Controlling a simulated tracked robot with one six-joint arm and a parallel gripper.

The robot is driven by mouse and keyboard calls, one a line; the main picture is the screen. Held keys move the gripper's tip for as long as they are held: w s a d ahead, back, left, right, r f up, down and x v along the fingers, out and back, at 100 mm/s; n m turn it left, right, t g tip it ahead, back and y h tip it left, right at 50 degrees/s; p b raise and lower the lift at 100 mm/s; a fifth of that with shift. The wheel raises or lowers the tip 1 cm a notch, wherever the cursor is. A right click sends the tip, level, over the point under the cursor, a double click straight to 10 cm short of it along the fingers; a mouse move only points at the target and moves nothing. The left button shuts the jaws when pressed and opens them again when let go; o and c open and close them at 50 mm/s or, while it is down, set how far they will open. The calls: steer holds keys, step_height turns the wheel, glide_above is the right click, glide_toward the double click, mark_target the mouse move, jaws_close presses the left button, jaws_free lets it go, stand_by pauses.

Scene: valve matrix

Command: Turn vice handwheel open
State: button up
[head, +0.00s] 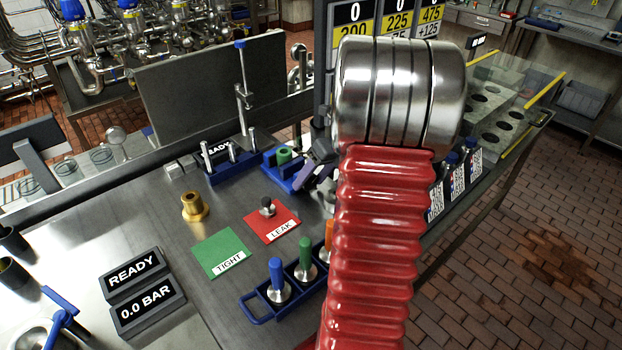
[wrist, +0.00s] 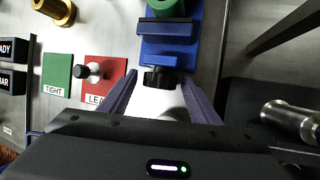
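The blue vice (head: 279,181) stands on the metal bench with a green piece (head: 284,155) in its jaws. In the wrist view the vice (wrist: 171,49) is at top centre, and its dark handwheel (wrist: 159,77) points toward me. My gripper (wrist: 160,82) is open, with one purple finger on each side of the handwheel. A gap seems to show between fingers and wheel; I cannot tell whether they touch. In the head view my gripper (head: 316,168) is at the vice's right side, and my arm hides part of that area. The handwheel is not clear there.
A green TIGHT mat (head: 222,253) and a red LEAK mat (head: 272,222) with a black-knobbed fitting lie nearby. A brass fitting (head: 194,207) stands left. A blue rack (head: 263,300) holds coloured-handled tools in front. A post stand (head: 243,90) rises behind the vice.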

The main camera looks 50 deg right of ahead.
steer(key=c, duration=0.9)
steer(key=shift+a, duration=0.15)
steer(key=shift+c, duration=0.3)
steer(key=shift+h, duration=0.3)
steer(key=shift+a+r+n+h, duration=0.15)
steer(key=shift+n+h, duration=0.15)
steer(key=shift+h, duration=0.9)
steer(key=shift+a+g+h, duration=0.1)
steer(key=shift+g+h, duration=0.2)
steer(key=shift+h, duration=0.5)
steer(key=shift+a+n+h, duration=0.25)
steer(key=shift+n+h, duration=0.25)
steer(key=shift+h, duration=1)
steer(key=o, duration=1)
